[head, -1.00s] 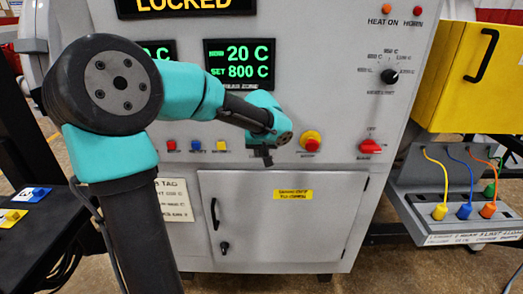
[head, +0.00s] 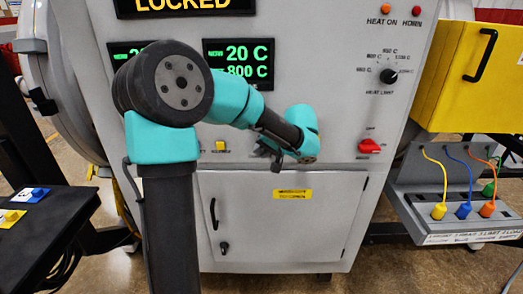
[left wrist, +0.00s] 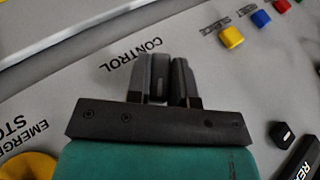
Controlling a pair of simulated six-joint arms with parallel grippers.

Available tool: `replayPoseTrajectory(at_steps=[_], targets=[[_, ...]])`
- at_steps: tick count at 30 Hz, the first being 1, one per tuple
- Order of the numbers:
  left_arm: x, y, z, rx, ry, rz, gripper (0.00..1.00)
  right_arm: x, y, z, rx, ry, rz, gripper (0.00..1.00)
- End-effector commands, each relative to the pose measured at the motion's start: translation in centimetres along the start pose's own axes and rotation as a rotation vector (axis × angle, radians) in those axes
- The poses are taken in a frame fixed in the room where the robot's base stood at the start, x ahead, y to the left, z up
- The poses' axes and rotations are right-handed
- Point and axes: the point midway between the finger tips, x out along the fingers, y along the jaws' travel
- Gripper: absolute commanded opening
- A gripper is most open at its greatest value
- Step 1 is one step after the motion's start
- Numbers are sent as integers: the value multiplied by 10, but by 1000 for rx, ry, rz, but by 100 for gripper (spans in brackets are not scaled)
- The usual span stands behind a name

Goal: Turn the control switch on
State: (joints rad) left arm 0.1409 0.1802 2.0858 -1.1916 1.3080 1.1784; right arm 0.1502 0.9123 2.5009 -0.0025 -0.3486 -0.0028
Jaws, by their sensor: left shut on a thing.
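The control switch (left wrist: 158,80) shows in the left wrist view as a small dark grey lever beside the upside-down word CONTROL on the grey panel. My left gripper (left wrist: 160,75) is shut on it, one finger on each side. In the head view my left gripper (head: 275,160) is at the panel front, above the lower cabinet door. My wrist hides the switch there, so its angle cannot be told from that view. My right gripper is not in view.
The yellow emergency stop base (left wrist: 28,166) is close to the gripper in the left wrist view. Yellow (left wrist: 231,36), red and blue buttons are at its upper right. A red rotary switch (head: 370,146) and a heat limit knob (head: 388,76) are to the right in the head view.

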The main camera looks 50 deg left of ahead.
Motion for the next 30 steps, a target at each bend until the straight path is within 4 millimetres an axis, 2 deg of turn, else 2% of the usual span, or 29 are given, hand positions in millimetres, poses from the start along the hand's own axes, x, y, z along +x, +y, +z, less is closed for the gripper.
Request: replayPoseTrajectory(at_steps=[6, 13, 30], targets=[[0, 2, 0, 73, 1, -172, 0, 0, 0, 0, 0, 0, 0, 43], [0, 2, 0, 122, 1, -294, 0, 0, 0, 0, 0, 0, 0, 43], [1, 2, 0, 146, 0, -353, 0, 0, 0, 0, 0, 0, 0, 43]])
